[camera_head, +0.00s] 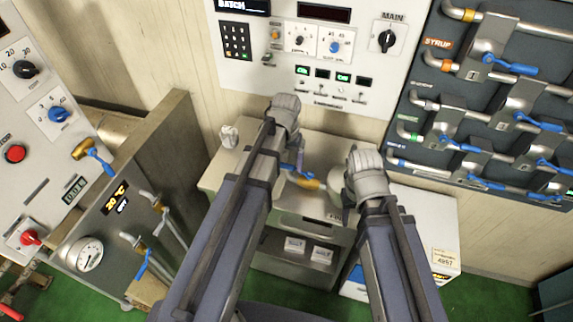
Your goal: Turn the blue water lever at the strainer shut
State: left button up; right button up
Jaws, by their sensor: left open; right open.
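Several blue levers are in view, and I cannot tell for sure which is the water lever at the strainer. One blue lever (300,158) with a brass fitting (305,183) shows between my arms, partly hidden by my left arm. Another blue lever (142,265) is on the pipes at lower left, and one (99,160) is on a brass valve by the left panel. Several more sit on the right pipe board, including one on its lowest row (487,184). My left gripper (285,108) and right gripper (366,172) are open and apart, with no lever between their fingers; their fingertips are hard to make out.
The dark pipe board (425,172) has a syrup label (438,43). A control panel (275,65) is on the back wall. A cabinet (320,225) stands behind my arms, with a white box (440,235) to its right. Green floor shows below.

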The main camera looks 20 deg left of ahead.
pick_arm(q)
jog(key=shift+c, duration=0.3)
grip_shut()
dwell(0.4)
